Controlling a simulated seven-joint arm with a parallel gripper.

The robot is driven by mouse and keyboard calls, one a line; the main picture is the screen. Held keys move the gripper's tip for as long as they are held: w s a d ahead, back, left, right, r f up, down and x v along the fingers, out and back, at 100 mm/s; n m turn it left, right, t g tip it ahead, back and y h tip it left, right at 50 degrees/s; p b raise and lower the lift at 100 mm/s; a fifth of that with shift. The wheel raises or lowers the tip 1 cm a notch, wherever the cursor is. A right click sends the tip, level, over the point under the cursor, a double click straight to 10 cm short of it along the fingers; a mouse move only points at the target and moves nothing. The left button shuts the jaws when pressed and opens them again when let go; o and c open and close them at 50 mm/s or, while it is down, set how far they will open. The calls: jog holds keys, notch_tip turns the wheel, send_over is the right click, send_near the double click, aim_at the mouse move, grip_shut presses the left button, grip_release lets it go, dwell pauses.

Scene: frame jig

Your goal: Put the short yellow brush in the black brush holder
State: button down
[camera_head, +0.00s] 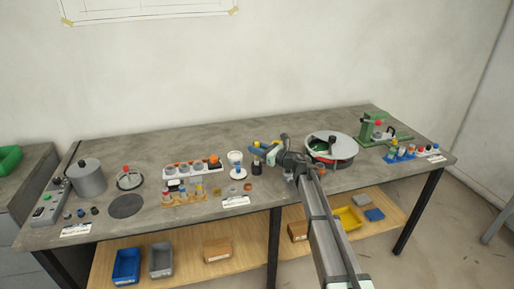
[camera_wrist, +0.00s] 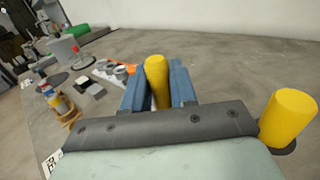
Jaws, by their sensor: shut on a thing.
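My gripper (camera_wrist: 158,88) has blue fingers, shut on a yellow cylinder, which I take as the short yellow brush (camera_wrist: 157,78). It sits upright between the fingers in the wrist view; its lower end is hidden. In the head view my gripper (camera_head: 264,148) is above the table, left of the round grey-topped container. A small black upright piece (camera_head: 256,168) stands just below the fingers there; it may be the black brush holder, but its opening is not clear. A second yellow cylinder (camera_wrist: 288,117), with a dark round edge at its base, is at the right of the wrist view, apart from the fingers.
The round grey-topped container (camera_head: 331,144) stands close to the right of my gripper. A white funnel-like piece (camera_head: 235,160) stands to the left, past it a white tray (camera_head: 190,171) and a wooden rack (camera_head: 184,198). A green press (camera_head: 374,130) is farther right. The table's back is clear.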

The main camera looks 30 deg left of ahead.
aim_at(257, 157)
jog(key=shift+f, duration=0.65)
jog(key=shift+f, duration=0.7)
jog(key=shift+f, duration=0.35)
jog(key=shift+f, duration=0.15)
jog(key=c, duration=0.8)
grip_release()
jog(key=shift+o, duration=0.7)
jog(key=shift+r, duration=0.25)
jog(key=shift+r, duration=0.55)
